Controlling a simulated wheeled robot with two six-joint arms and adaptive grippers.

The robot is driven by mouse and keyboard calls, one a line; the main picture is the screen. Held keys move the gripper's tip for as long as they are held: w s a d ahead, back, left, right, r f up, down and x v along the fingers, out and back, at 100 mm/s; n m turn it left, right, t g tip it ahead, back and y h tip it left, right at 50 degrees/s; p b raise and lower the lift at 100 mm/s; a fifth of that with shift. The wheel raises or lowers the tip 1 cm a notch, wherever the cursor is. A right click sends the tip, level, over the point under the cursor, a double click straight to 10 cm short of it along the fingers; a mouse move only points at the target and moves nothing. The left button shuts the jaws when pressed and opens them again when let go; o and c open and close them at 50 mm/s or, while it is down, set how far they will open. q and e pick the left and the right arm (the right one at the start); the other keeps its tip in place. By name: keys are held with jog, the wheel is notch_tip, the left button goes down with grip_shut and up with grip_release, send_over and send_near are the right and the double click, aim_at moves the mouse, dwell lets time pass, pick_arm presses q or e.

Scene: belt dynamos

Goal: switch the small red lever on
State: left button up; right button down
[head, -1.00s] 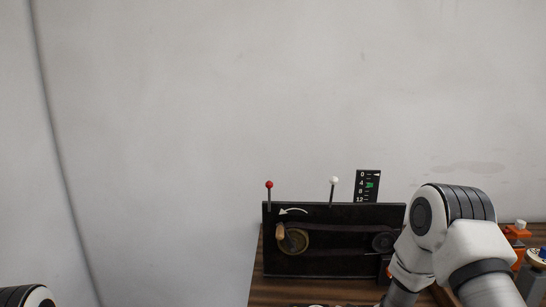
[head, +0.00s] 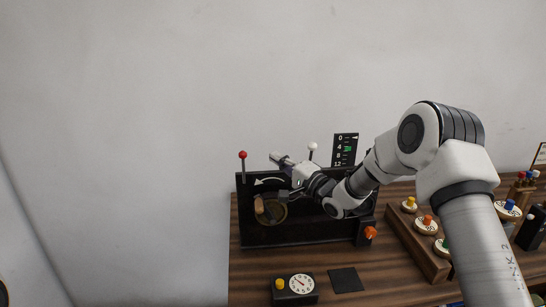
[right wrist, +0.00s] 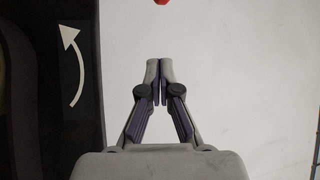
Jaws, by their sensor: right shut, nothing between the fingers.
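The small red lever (head: 243,155) stands up from the left end of the top edge of a black panel (head: 290,233). It has a round red knob on a thin dark rod and looks upright. In the right wrist view, part of the red knob (right wrist: 161,2) shows at the top edge, straight beyond my fingertips. My right gripper (head: 275,157) is shut and empty above the panel, a short way right of the red knob and apart from it. Its closed fingertips (right wrist: 160,65) point towards the knob. My left gripper is not in view.
A white-knobbed lever (head: 313,147) and a black scale (head: 344,149) rise behind my right arm. The panel carries a wooden crank handle (head: 259,205) and a white arrow. A dial box (head: 295,289), a dark square plate (head: 346,280) and a wooden button block (head: 418,243) are on the table.

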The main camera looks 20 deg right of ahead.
aim_at(243, 168)
jog(key=p+x, duration=0.1)
jog(key=x, duration=0.2)
jog(key=r+p+x, duration=0.1)
jog(key=p+x, duration=0.1)
jog(key=x, duration=0.1)
jog(key=shift+w+a, duration=0.15)
jog(key=shift+a, duration=0.05)
jog(key=s+a+p, duration=0.1)
jog(key=s+a+f+p, duration=0.1)
jog(key=a, duration=0.1)
jog(key=shift+a, duration=0.1)
jog(key=shift+w+f, duration=0.2)
jog(key=shift+w, duration=0.05)
